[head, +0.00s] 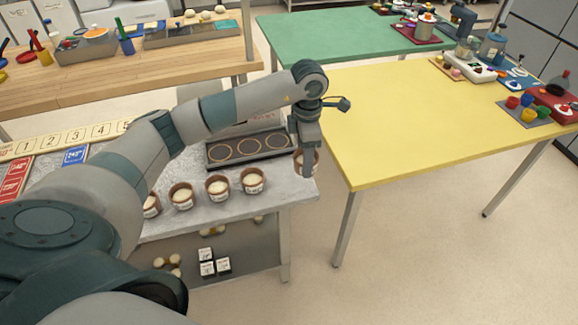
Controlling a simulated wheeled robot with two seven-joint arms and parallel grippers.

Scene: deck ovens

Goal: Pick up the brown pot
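Several small brown pots with pale contents and white labels stand in a row on the grey counter. From left to right they are one pot (151,207) partly hidden by my arm, a second (182,197), a third (217,189) and a fourth (253,181). Another brown pot (315,160) is at the counter's right end, mostly hidden behind my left gripper (305,172). The gripper points down in front of this pot or at it. Whether its fingers are open, or touch the pot, cannot be made out. My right gripper is not in view.
A dark tray (250,163) with three ringed round places lies on the grey counter (235,212) behind the pots. A yellow table (420,125) stands close on the right, with a gap of floor between. White cards (207,268) and buns sit on a shelf below.

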